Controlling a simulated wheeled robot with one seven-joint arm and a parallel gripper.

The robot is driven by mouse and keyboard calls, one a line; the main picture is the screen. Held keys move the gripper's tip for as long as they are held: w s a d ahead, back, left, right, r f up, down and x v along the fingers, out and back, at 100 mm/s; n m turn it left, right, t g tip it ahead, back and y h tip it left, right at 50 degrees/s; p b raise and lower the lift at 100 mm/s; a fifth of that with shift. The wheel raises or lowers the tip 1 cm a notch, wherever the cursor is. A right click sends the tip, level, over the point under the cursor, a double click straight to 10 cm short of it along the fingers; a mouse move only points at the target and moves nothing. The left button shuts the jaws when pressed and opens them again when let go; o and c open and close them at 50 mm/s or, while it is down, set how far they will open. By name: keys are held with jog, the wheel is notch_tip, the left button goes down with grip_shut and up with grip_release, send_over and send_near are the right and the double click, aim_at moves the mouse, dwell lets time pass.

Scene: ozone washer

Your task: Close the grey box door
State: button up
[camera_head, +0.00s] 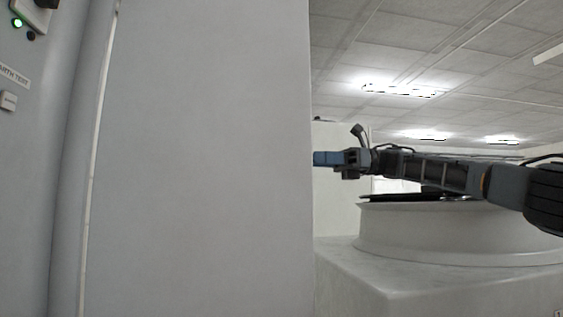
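The grey box door (200,160) is a large flat panel filling the left and middle of the view, with its free edge upright on the right. A pale seam runs down its left side, where it meets the grey box body (42,170). My gripper (326,158) reaches in from the right, with its blue fingers level and pointing left at the door's free edge. The fingertips end at that edge in the picture; I cannot tell whether they touch it or pass behind it. The finger opening is too small and side-on to read.
A green light (17,22) and small labels (14,76) show on the box at far left. A white round-based fixture (440,232) stands on a pale block (400,285) at lower right, below my arm. Open space with ceiling lights lies beyond.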

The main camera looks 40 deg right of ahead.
aim_at(290, 157)
jog(key=shift+p+x, duration=1)
jog(key=shift+x, duration=2.85)
grip_shut()
